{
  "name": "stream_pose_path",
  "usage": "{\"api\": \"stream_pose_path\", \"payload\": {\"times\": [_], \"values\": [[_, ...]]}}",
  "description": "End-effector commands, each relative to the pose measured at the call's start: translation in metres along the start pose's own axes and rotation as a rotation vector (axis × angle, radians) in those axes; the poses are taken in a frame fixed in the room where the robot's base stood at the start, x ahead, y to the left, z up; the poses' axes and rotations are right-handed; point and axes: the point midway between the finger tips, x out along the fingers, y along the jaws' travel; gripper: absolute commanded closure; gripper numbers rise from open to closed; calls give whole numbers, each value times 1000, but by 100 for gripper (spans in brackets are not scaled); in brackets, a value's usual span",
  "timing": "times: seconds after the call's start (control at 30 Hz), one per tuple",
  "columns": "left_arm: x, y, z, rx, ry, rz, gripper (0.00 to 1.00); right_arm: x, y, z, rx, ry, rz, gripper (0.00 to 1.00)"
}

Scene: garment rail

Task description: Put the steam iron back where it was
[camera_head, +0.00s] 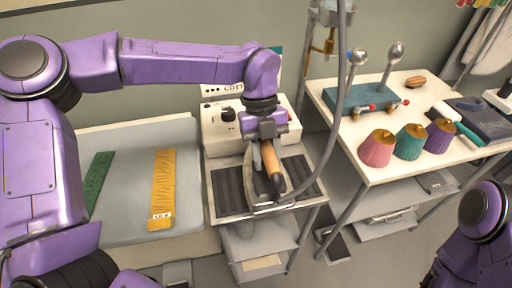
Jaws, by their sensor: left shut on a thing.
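The steam iron (268,190) has a grey body and a tan-and-black handle. It is on or just above the dark ribbed rest (229,192) in front of the white steam unit (216,133); whether it touches the rest is unclear. My left gripper (266,140) points down and is shut on the iron's handle at its far end. A grey hose curves from the iron up to the right. At the lower right only my right arm (486,209) shows, and its gripper is outside the picture.
On the left, a padded board (125,195) holds a green strip (98,180) and a yellow strip (163,185).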

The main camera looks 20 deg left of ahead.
Motion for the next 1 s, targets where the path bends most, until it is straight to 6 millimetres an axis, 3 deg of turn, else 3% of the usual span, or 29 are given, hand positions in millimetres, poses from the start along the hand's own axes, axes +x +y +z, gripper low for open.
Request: {"api": "stream_pose_path", "payload": {"times": [0.3,0.67,0.7,0.73,0.77,1.0], "values": [[32,-6,16,1,1,-1,100,-8,1,-3,0,0,0,28],[36,-6,18,1,0,-2,100,-6,0,-2,0,0,0,28],[38,-5,19,0,0,1,56,-6,0,-2,0,0,0,28],[38,-5,19,0,0,1,46,-6,0,-2,0,0,0,28],[38,-5,19,0,0,1,40,-6,0,-2,0,0,0,28],[37,-5,19,0,0,1,40,-6,0,-2,0,0,0,28]]}}
